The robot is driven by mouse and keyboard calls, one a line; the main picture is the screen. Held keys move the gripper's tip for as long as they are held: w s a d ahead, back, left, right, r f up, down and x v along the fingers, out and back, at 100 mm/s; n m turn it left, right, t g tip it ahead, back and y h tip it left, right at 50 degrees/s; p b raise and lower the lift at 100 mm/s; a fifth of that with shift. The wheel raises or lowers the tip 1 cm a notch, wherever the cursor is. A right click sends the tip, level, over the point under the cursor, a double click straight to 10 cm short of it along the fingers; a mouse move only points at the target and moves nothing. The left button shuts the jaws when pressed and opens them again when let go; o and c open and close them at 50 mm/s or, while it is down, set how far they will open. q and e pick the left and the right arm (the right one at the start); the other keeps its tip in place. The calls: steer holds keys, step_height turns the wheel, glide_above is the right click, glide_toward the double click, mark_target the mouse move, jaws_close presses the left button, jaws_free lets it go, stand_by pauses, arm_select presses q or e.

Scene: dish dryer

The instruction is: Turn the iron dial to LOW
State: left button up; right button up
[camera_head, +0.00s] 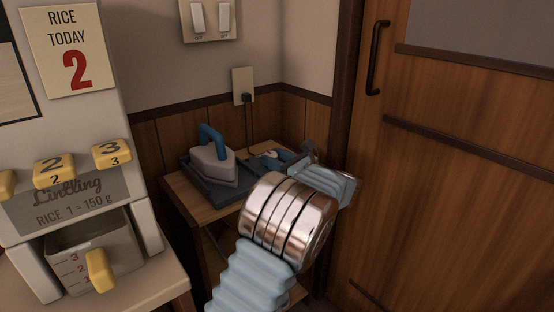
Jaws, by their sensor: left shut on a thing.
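The iron (213,158), grey with a blue handle, stands on a dark tray (214,188) on a small wooden table. A small pale dial (270,155) shows at the right end of this tray, partly hidden by my gripper. My left gripper (283,162) reaches over the right side of the table from the front, its fingers shut at the dial. The dial's markings and pointer are too small and covered to read. My right gripper is not in view.
A dark plug sits in a wall socket (243,86) behind the table, its cord hanging down. A rice dispenser (75,185) with yellow buttons stands at left. A wooden door (455,170) with a dark handle is close on the right.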

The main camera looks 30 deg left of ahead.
arm_select(q)
steer(key=shift+c, duration=0.6)
steer(key=shift+s+a+m+t, duration=0.15)
steer(key=shift+m+t, duration=0.35)
steer(key=shift+t, duration=0.3)
steer(key=m+t+h, duration=0.1)
steer(key=m+t, duration=0.1)
steer(key=t+h+b, duration=0.1)
steer(key=t, duration=0.1)
steer(key=shift+s+a+m+h, duration=0.15)
steer(key=shift+s+m+h, duration=0.15)
steer(key=shift+m, duration=0.1)
steer(key=shift+m+t, duration=0.4)
steer(key=shift+t, duration=0.1)
steer(key=o, duration=1.1)
steer(key=shift+c, duration=0.2)
steer(key=v, duration=1.4)
steer(key=shift+r, duration=0.2)
